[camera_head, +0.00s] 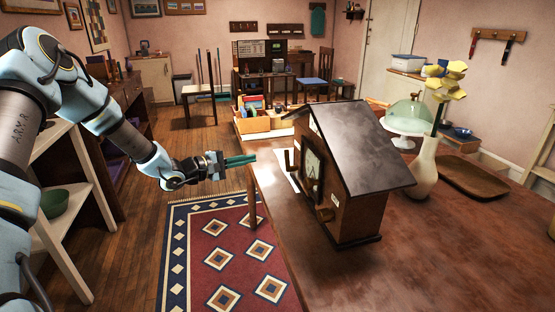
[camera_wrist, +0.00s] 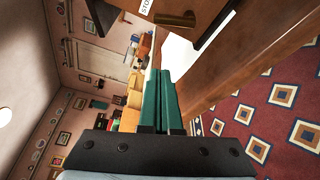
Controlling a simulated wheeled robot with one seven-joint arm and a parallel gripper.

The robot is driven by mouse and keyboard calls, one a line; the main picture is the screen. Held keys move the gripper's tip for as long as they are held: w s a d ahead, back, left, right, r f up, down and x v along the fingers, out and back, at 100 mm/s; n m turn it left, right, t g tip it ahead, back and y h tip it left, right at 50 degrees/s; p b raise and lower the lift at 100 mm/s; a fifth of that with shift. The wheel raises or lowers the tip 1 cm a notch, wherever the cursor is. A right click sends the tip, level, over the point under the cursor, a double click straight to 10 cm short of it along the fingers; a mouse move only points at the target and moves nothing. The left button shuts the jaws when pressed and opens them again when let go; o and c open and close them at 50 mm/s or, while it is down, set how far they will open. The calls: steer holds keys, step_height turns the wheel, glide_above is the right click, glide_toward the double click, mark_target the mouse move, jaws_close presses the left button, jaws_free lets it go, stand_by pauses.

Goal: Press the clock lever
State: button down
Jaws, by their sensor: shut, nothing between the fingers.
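The clock (camera_head: 365,205) is a brown house-shaped case with a dark sloping roof, standing upright on the wooden table. Its pale dial (camera_head: 312,170) faces left. In the wrist view a brown lever (camera_wrist: 175,20) shows at the top beside a partly cut-off white label (camera_wrist: 146,6). My gripper (camera_head: 254,158), with teal fingers, is shut and empty, left of the clock and apart from it. Its fingers (camera_wrist: 166,73) also show in the wrist view.
The table (camera_head: 430,255) also bears a cream vase (camera_head: 424,170) with yellow flowers, a green dome on a white stand (camera_head: 408,125) and a brown tray (camera_head: 472,178). A patterned rug (camera_head: 225,245) lies left of the table. A shelf (camera_head: 75,215) stands at left.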

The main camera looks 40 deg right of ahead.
steer(key=d, duration=0.3)
steer(key=d+p, duration=0.1)
steer(key=d, duration=0.2)
steer(key=d+f+p, duration=0.1)
steer(key=d, duration=0.2)
steer(key=shift+s+d, duration=0.3)
steer(key=shift+d, duration=0.1)
steer(key=shift+s+a+r+p, duration=0.2)
steer(key=shift+s+r+p, duration=0.1)
steer(key=shift+s, duration=0.15)
steer(key=shift+s+a+r+p, duration=0.15)
steer(key=shift+s+p, duration=0.1)
steer(key=shift+s, duration=0.2)
steer(key=shift+s+a+r+p, duration=0.1)
steer(key=shift+s+a+p, duration=0.05)
steer(key=shift+s, duration=0.3)
steer(key=shift+s+a+r+p, duration=0.1)
steer(key=shift+s+a+p, duration=0.05)
steer(key=shift+s, duration=0.25)
